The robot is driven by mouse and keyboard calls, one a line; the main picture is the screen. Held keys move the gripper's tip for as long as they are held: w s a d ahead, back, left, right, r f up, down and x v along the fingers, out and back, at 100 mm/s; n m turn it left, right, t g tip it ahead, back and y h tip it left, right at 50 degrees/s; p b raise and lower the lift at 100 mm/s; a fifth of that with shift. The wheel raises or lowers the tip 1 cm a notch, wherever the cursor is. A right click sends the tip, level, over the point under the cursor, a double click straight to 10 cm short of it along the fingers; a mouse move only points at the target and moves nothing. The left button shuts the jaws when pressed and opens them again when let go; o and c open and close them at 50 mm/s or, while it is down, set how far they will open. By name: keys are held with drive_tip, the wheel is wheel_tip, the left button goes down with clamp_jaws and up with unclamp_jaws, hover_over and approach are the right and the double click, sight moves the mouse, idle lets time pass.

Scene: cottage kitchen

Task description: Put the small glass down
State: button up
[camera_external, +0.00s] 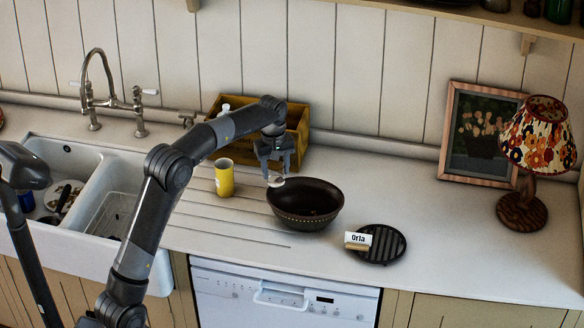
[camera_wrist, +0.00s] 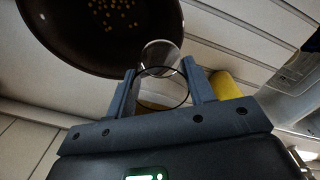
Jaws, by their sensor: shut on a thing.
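The small glass (camera_wrist: 160,55) is clear, and its round rim shows between the fingers in the wrist view. In the external view the small glass (camera_external: 276,182) is a small pale shape at the fingertips. My gripper (camera_external: 275,170) points down and is shut on it, above the counter at the left rim of a dark bowl. In the wrist view my gripper (camera_wrist: 159,68) has one finger on each side of the glass. I cannot tell whether the glass touches the bowl or the counter.
The dark bowl (camera_external: 305,208) stands close by on the counter; a yellow cup (camera_external: 224,178) is to the left. A wooden crate (camera_external: 297,130) is behind. A black trivet (camera_external: 385,248) with an "Orla" card (camera_external: 358,239) lies to the right. Counter (camera_external: 420,215) farther right is clear.

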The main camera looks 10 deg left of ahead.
drive_tip(key=w+a+f+n, duration=0.1)
drive_tip(key=w+a+n, duration=0.25)
drive_tip(key=w, duration=0.35)
drive_tip(key=w+a+f+n, duration=0.25)
drive_tip(key=w+n, duration=0.25)
drive_tip(key=w, duration=0.3)
drive_tip(key=f, duration=0.9)
drive_tip(key=shift+a+f, duration=0.25)
drive_tip(key=shift+a, duration=0.1)
drive_tip(key=shift+f, duration=0.1)
drive_tip(key=o, duration=1.1)
wheel_tip(320, 180, up, 12)
drive_tip(key=shift+s+a+r, duration=0.1)
drive_tip(key=shift+s+r, duration=0.05)
drive_tip(key=shift+r, duration=0.05)
